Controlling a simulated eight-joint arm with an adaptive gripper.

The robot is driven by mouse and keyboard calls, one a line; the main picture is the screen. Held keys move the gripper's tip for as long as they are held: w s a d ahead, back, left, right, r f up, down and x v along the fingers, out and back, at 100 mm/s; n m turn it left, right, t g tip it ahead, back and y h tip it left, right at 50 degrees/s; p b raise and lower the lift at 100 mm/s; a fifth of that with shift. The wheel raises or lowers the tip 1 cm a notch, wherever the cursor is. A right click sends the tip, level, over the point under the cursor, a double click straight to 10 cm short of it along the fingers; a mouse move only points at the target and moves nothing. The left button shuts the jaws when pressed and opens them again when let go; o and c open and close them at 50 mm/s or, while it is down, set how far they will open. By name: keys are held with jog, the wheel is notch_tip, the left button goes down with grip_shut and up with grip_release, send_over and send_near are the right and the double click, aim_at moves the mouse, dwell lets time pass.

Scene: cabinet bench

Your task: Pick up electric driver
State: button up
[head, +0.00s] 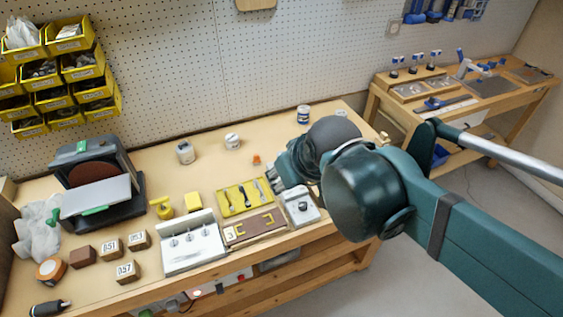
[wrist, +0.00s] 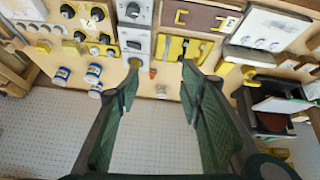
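A dark cylindrical tool with a light metal tip (head: 50,307) lies at the near left corner of the bench in the head view. It looks like the electric driver, but it is small and partly cut off, so I cannot be sure. I cannot make it out in the wrist view. My gripper (wrist: 160,68) is open and empty, with its two fingers well apart in the wrist view. It also shows in the head view (head: 280,174), above the right part of the bench and far from the dark tool. My arm hides part of the bench's right end.
A yellow tool tray (head: 235,209), a white switch panel (head: 192,251) and a sander (head: 98,200) stand on the bench (head: 160,290). Number blocks (head: 126,271) and a tape roll (head: 51,270) are near the dark tool. Yellow bins (head: 80,68) hang on the pegboard.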

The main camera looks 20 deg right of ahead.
jog(key=w+d+r+n+g+p, duration=0.1)
jog(key=w+d+n+g+p, duration=0.2)
jog(key=w+n+p, duration=0.6)
jog(key=w+d+f+n+g+p, duration=0.1)
jog(key=w+f+n, duration=0.1)
jog(key=w+n, duration=0.1)
jog(key=w+d+f+n+g+p, duration=0.1)
jog(key=w+d+f+n+p, duration=0.1)
jog(key=w, duration=0.3)
jog(key=w+d+f+n+g+p, duration=0.1)
jog(key=w+f+n+p, duration=0.1)
jog(key=w+f+n, duration=0.2)
jog(key=shift+w+d+f, duration=0.2)
jog(key=shift+w+d+f+p, duration=0.1)
jog(key=shift+w+f+p, duration=0.05)
jog(key=shift+f+p, duration=0.15)
jog(key=shift+w+d+f+n+g, duration=0.15)
jog(key=shift+f+n+g, duration=0.15)
jog(key=shift+f+n, duration=0.25)
jog(key=shift+f, duration=0.1)
jog(key=shift+f, duration=1.2)
jog(key=shift+f, duration=0.1)
